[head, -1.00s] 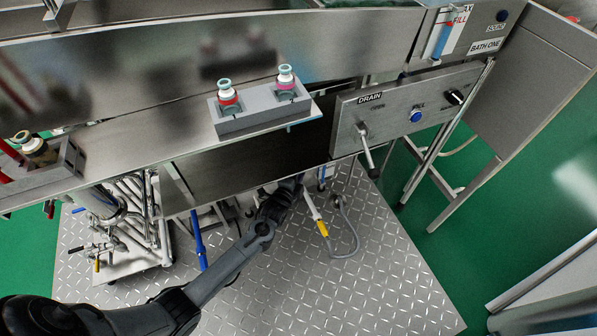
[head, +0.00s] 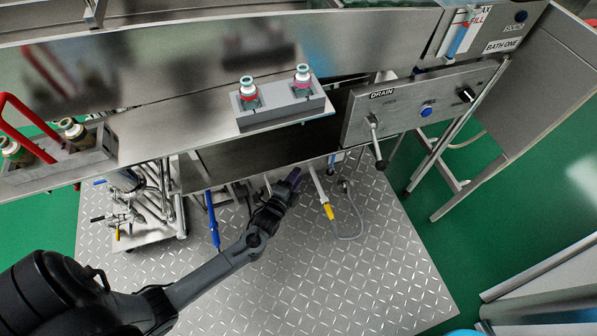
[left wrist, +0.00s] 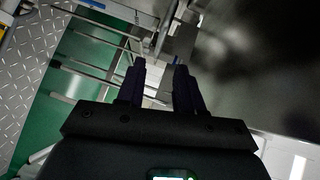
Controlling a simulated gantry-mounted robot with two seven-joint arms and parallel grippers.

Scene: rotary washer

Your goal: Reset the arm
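My left arm (head: 215,272) comes in from the lower left of the head view. Its gripper (head: 292,180) is low in front of the steel bench, just below the shelf edge and over the metal floor plate. In the left wrist view the two dark fingers of this gripper (left wrist: 160,68) stand apart with nothing between them. My right arm and gripper are not in view.
A drain panel (head: 395,108) with a lever (head: 376,140) is right of the gripper. A grey holder (head: 285,112) with two capped vials sits on the shelf above. A yellow-tipped hose (head: 328,210) hangs close by. The floor plate (head: 370,270) has free room.

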